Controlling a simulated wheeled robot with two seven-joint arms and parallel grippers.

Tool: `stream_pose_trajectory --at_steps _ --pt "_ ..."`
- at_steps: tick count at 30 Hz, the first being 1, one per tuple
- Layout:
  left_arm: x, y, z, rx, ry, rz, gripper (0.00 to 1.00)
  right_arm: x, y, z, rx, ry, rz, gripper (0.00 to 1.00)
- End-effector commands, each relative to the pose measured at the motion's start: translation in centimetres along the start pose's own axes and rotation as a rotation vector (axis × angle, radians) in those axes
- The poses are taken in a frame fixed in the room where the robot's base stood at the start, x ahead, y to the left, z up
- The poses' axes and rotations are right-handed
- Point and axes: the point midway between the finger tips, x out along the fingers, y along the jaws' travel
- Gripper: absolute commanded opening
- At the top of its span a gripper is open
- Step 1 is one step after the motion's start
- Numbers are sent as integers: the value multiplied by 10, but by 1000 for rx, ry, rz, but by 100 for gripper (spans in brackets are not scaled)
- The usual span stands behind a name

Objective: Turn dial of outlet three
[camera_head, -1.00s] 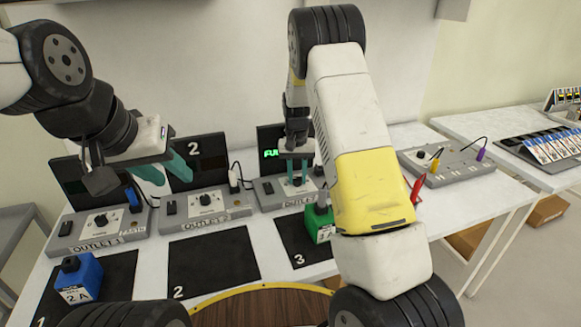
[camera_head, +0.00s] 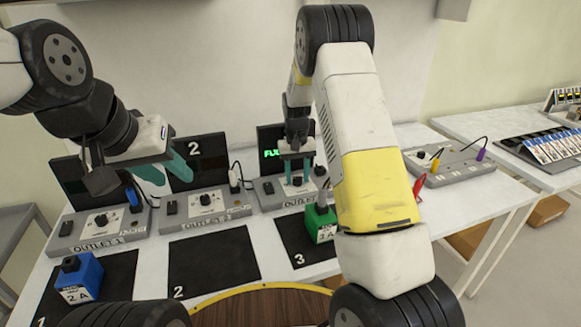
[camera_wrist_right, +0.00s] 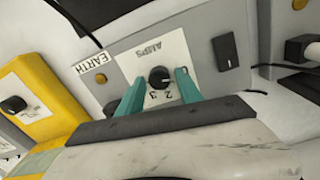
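Outlet three (camera_head: 270,201) is the grey box at the back, partly hidden by my right arm. In the right wrist view its black dial (camera_wrist_right: 159,77) sits on a white plate marked AMPS, with "2" and "3" legible. My right gripper (camera_wrist_right: 160,82) is open, its teal fingertips on either side of the dial, with visible gaps between them and the knob. In the head view my right gripper (camera_head: 297,177) points down over the outlet. My left gripper (camera_head: 168,178) is open and empty, above and between outlets one and two.
Outlet one (camera_head: 75,241) and outlet two (camera_head: 215,216) stand to the left. A green block (camera_head: 320,225) is by mat three, a blue block (camera_head: 78,277) by mat one. A screen (camera_head: 268,140) behind outlet three shows partly hidden green text. Mat two (camera_head: 213,262) is clear.

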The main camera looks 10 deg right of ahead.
Motion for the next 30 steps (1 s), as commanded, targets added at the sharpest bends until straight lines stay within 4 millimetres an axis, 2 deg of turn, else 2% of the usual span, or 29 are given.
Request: stream_pose_trajectory --at_steps 11,14,24,30 --pt "0 0 0 0 0 0 36 -2 0 0 0 0 0 50" --pt "0 0 0 0 0 0 36 -12 0 -1 0 3 -1 50" --pt "0 0 0 0 0 0 36 -67 0 -1 1 2 -1 50" --pt "0 0 0 0 0 0 36 -78 0 0 1 0 0 50"
